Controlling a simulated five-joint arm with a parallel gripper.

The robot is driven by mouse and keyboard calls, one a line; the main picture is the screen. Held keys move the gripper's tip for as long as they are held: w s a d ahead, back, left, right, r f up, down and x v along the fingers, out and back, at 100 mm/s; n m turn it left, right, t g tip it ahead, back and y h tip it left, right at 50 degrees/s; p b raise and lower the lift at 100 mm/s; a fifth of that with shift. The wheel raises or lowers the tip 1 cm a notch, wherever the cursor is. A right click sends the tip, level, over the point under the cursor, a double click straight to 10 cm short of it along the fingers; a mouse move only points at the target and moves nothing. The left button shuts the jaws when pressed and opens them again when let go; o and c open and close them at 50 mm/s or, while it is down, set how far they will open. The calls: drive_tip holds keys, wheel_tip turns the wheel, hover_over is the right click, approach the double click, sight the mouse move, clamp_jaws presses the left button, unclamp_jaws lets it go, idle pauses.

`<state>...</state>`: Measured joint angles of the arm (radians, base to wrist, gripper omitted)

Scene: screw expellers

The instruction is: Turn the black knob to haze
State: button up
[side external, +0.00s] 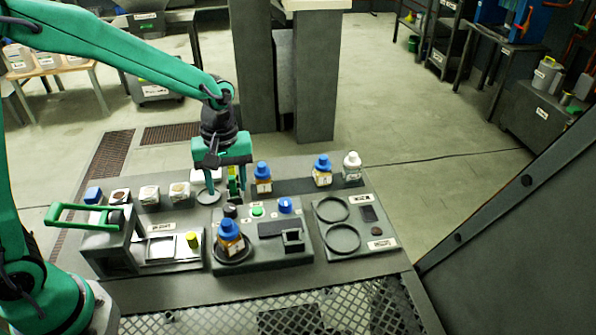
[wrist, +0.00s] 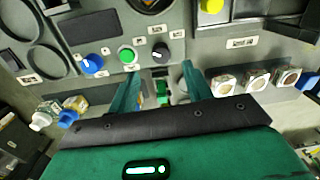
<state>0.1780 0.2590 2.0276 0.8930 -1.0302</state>
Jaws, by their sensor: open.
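The black knob (side external: 230,211) stands at the back left of the middle grey panel, beside a green button and a blue knob. In the wrist view the black knob (wrist: 160,52) lies just beyond my fingertips, roughly in line with the gap between them. My gripper (side external: 223,198) points down just behind the knob, with its fingers apart; it also shows in the wrist view (wrist: 162,72). The fingers appear clear of the knob. Small white labels sit around the controls, but I cannot read haze on any of them, nor tell the knob's setting.
The green button (wrist: 127,56) and blue knob (wrist: 92,63) are in the same row. A blue-capped bottle (side external: 230,236) stands on the panel's front left. Other bottles (side external: 322,170) stand behind. A press with a green handle (side external: 75,210) is at left, a panel with round recesses (side external: 378,243) at right.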

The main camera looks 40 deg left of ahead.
sight(231, 208)
drive_tip(key=shift+s+a+f, duration=0.1)
drive_tip(key=shift+s+f, duration=0.05)
drive_tip(key=shift+f, duration=3.25)
drive_tip(key=c, duration=1)
drive_tip(key=shift+m, duration=0.4)
drive_tip(key=m, duration=1.1)
